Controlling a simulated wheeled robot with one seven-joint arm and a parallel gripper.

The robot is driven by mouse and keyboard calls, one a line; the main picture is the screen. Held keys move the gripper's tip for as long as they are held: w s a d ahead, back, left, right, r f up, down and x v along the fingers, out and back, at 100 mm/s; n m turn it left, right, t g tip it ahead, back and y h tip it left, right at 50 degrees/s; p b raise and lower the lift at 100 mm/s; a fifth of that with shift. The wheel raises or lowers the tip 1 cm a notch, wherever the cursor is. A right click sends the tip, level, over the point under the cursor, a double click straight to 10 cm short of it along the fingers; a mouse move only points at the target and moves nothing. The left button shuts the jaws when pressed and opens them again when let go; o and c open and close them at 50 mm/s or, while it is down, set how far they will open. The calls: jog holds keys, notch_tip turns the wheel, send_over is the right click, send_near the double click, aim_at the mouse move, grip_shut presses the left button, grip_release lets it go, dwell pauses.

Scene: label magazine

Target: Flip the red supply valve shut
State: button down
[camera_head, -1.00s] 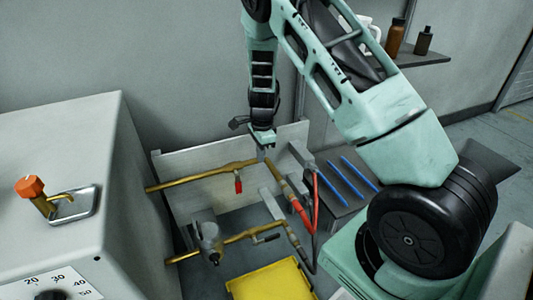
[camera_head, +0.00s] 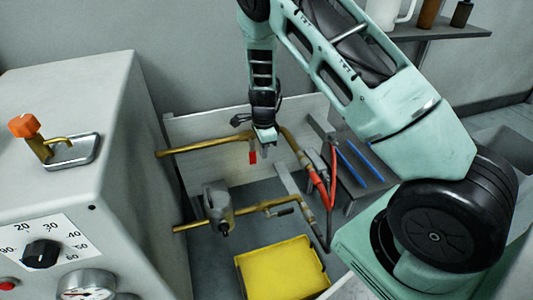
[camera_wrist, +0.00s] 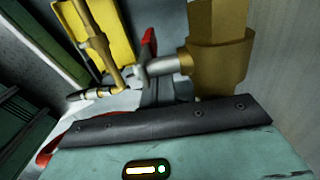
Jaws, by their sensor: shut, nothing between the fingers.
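The red supply valve handle (camera_head: 253,157) hangs down from the upper brass pipe (camera_head: 205,147) in the head view. In the wrist view the red handle (camera_wrist: 149,47) stands behind a silver stem (camera_wrist: 165,65) that joins a large brass valve body (camera_wrist: 218,60). My gripper (camera_head: 267,145) points down just right of the handle in the head view, close to the pipe. Its fingers are shut with nothing between them. Whether the fingers touch the handle cannot be told; the fingertips are not clear in the wrist view.
A lower brass pipe (camera_head: 250,209) carries a grey fitting (camera_head: 218,207) and a dark lever. A yellow tray (camera_head: 283,270) lies below. Red hoses (camera_head: 333,180) and blue rods (camera_head: 361,162) are at right. A grey cabinet with an orange-knobbed lever (camera_head: 25,126) stands at left.

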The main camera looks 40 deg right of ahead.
jog(key=d+r+p, duration=0.2)
jog(key=r+p, duration=0.3)
jog(key=r, duration=0.3)
jog(key=s+d+r+y+p, duration=0.1)
jog(key=r+p, duration=0.5)
jog(key=r, duration=0.3)
jog(key=shift+s+d+y, duration=0.2)
jog(key=shift+d+y, duration=0.1)
jog(key=shift+d, duration=0.1)
